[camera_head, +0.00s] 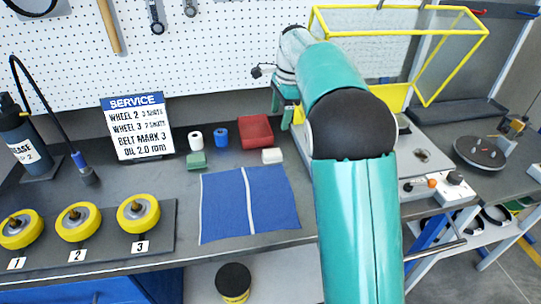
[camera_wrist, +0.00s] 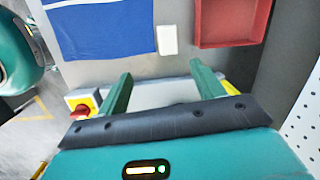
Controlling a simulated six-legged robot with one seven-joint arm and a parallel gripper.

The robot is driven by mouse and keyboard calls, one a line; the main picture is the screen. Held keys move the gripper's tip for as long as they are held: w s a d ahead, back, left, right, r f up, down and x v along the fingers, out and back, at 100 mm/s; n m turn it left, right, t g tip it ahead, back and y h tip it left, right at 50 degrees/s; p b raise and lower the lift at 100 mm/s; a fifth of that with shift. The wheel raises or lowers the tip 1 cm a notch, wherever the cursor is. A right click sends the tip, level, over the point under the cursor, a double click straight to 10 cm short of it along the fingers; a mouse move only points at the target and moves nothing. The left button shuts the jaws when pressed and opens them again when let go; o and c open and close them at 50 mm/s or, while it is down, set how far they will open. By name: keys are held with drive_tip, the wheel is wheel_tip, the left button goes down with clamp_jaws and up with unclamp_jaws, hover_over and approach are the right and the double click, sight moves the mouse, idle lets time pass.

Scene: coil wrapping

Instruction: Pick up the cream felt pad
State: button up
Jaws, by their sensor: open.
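The cream felt pad (camera_head: 272,156) is a small pale block lying flat on the dark bench, just in front of the red tray (camera_head: 256,134) and behind the blue cloth (camera_head: 270,200). In the wrist view the pad (camera_wrist: 167,40) lies between the cloth (camera_wrist: 100,30) and the tray (camera_wrist: 232,43), apart from the fingers. My gripper (camera_wrist: 160,68) is open and empty, its two green fingers pointing toward the pad's side of the bench. In the head view my gripper (camera_head: 286,112) is partly hidden by my arm, behind and right of the tray.
A green block (camera_head: 196,160), white roll (camera_head: 195,140) and blue roll (camera_head: 221,136) stand left of the tray. A service sign (camera_head: 138,127) and yellow wheels (camera_head: 138,213) are further left. A yellow-framed guard (camera_head: 445,70) and a machine with knobs (camera_head: 440,186) are at right.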

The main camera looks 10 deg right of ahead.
wheel_tip(320, 180, down, 3)
drive_tip(key=w+m, duration=0.1)
drive_tip(key=w, duration=0.2)
hover_over(273, 152)
drive_tip(key=f, duration=0.8)
drive_tip(key=shift+d, duration=0.2)
drive_tip(key=f, duration=0.5)
drive_tip(key=shift+a+f, duration=0.25)
drive_tip(key=c, duration=1.1)
